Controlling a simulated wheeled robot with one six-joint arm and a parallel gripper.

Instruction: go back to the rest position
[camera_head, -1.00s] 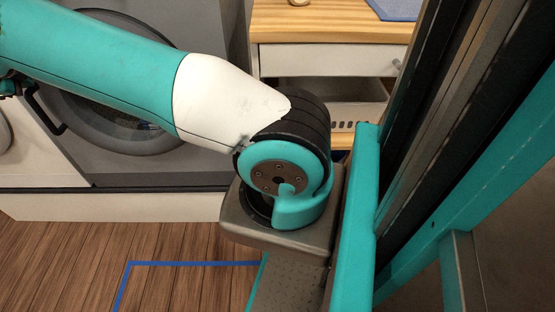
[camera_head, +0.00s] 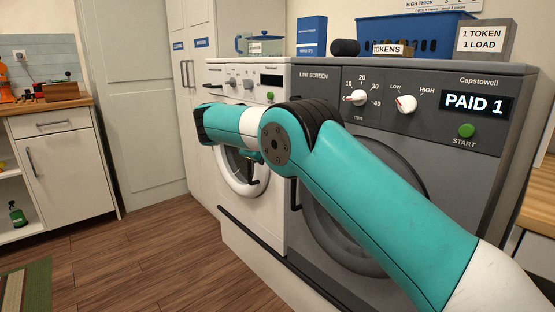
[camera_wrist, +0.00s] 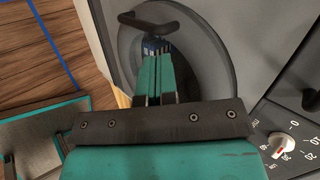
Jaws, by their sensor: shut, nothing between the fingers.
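My gripper (camera_wrist: 156,72) shows in the wrist view as two teal fingers with dark tips, lying side by side and shut with nothing between them. Its tips point toward a round grey appliance door, in front of or near a dark handle (camera_wrist: 148,20); I cannot tell how far apart they are. In the head view my teal and white arm reaches from the lower right across the front of the grey machine (camera_head: 465,165), bent at a dark joint. The fingers are not clear there.
A white washer (camera_head: 248,107) stands left of the grey machine, which reads PAID 1. A blue token basket (camera_head: 455,28), a jug (camera_head: 262,45) and a blue box (camera_head: 311,36) are on top. Wooden floor (camera_head: 140,250) is clear at left. A counter (camera_head: 50,103) stands far left.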

